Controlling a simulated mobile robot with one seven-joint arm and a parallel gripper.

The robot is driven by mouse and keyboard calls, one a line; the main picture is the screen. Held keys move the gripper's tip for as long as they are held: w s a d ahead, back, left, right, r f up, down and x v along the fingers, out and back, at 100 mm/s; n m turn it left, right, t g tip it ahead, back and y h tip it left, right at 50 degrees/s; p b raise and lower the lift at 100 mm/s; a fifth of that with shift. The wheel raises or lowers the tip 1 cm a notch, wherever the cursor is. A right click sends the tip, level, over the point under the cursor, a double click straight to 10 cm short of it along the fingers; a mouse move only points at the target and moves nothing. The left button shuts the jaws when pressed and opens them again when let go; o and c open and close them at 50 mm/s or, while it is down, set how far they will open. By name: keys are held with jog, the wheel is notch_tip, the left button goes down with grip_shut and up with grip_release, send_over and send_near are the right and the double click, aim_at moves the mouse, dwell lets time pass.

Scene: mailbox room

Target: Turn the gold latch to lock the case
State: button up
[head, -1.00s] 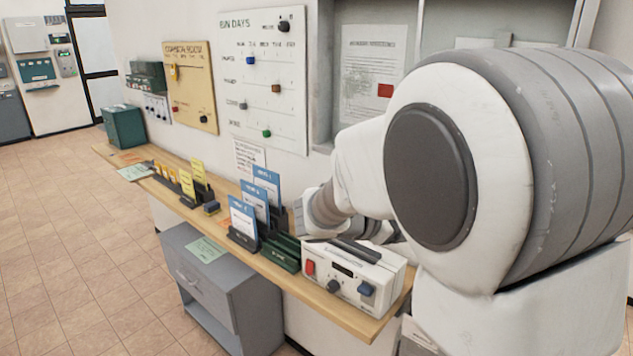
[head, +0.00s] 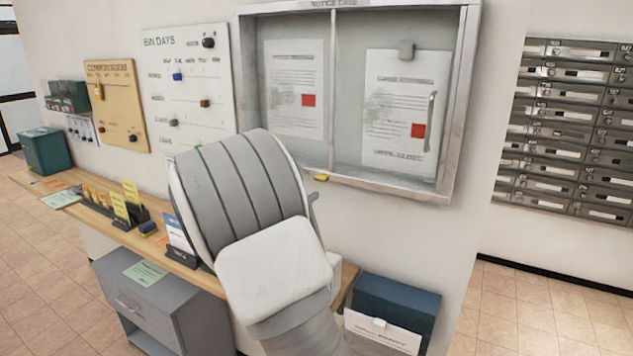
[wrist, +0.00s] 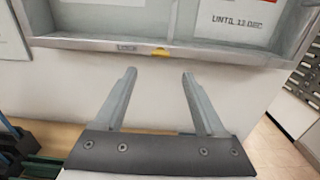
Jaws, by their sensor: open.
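The case is a grey-framed wall cabinet (head: 331,90) with two panes and notices behind them. A small gold latch (head: 321,177) sits on its bottom rail, a little left of the rail's middle. In the wrist view the gold latch (wrist: 160,52) shows on the rail, above and between my fingertips. My gripper (wrist: 159,75) is open and empty, below the case's bottom rail and apart from the latch.
A vertical handle (head: 430,121) is on the case's right pane. A wooden shelf (head: 110,215) with card holders runs along the wall below. A blue box (head: 397,301) stands at lower right. Grey mailboxes (head: 570,130) hang at the right.

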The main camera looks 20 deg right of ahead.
aim_at(320, 180)
jog(key=x, duration=0.9)
jog(key=shift+d+p, duration=0.1)
jog(key=shift+p, duration=0.3)
grip_shut()
